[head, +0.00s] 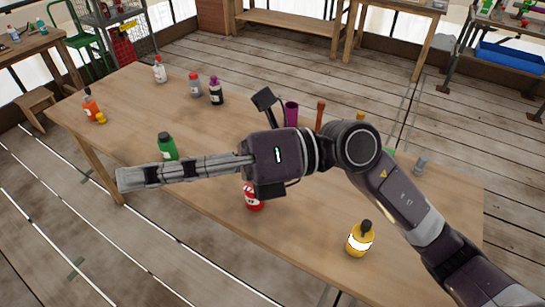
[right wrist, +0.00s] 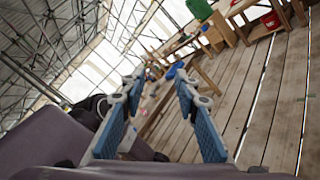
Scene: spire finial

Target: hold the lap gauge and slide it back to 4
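I cannot make out a lap gauge or a 4 mark in either view. My right gripper (head: 122,179) reaches across the head view from the right, its fingers pointing left past the near edge of the table. In the right wrist view its two blue-padded fingers (right wrist: 164,88) stand apart with nothing held between them. The wrist and forearm hide part of the table's middle. My left gripper is in neither view.
The wooden table (head: 125,95) carries several bottles: green (head: 167,147), red (head: 253,198), yellow (head: 360,240), orange (head: 91,106) and dark (head: 215,91). A purple cup (head: 291,114) and a brown upright piece (head: 320,116) stand behind my wrist.

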